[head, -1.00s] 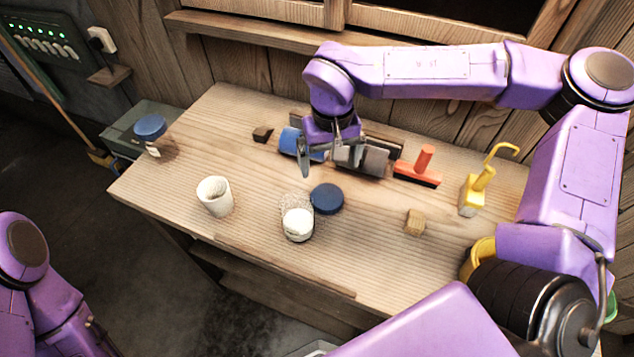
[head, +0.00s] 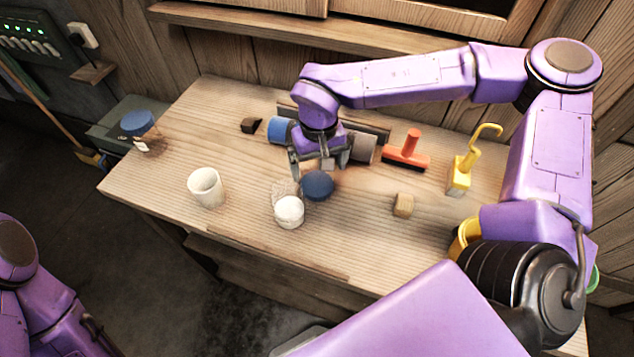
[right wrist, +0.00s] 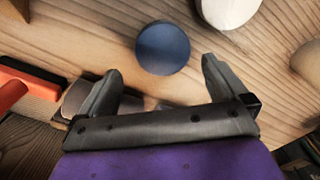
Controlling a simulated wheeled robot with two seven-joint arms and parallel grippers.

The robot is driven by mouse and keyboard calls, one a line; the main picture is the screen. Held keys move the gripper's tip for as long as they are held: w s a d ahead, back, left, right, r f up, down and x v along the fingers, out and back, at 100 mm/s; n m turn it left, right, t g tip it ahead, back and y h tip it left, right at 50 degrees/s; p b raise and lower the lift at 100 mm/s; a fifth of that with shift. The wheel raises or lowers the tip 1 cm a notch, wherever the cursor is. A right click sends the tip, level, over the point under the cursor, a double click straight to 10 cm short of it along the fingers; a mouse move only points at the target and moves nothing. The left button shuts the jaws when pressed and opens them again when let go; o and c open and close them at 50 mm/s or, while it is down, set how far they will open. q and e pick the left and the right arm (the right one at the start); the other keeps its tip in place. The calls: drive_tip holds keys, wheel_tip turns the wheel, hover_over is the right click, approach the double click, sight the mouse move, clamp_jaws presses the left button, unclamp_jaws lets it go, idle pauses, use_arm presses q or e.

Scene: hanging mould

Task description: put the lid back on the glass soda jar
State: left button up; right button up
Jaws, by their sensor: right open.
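The glass soda jar (head: 289,210), with white contents, stands open on the workbench. A round dark blue lid (head: 317,186) lies flat on the wood just beyond it, to its right. In the right wrist view the lid (right wrist: 163,48) lies ahead of the fingertips, between their lines, and the jar (right wrist: 228,10) is at the top right. My right gripper (head: 312,170) is open and empty, pointing down over the bench close to the lid's far side. The fingers (right wrist: 160,68) appear apart from the lid. My left gripper is out of view.
A white cup (head: 206,188) stands left of the jar. A blue-lidded jar (head: 138,128) is at the far left. Behind the gripper lies a blue and grey roller-like object (head: 279,130). To the right are a red-handled tool (head: 408,150), a wooden block (head: 403,205) and a yellow hooked object (head: 463,170).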

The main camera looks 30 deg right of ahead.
sight(317, 183)
drive_tip(key=f+p, duration=0.1)
drive_tip(key=f, duration=0.4)
drive_tip(key=shift+a+f, duration=0.15)
drive_tip(key=shift+a, duration=0.05)
drive_tip(key=shift+s, duration=0.1)
drive_tip(key=c, duration=0.9)
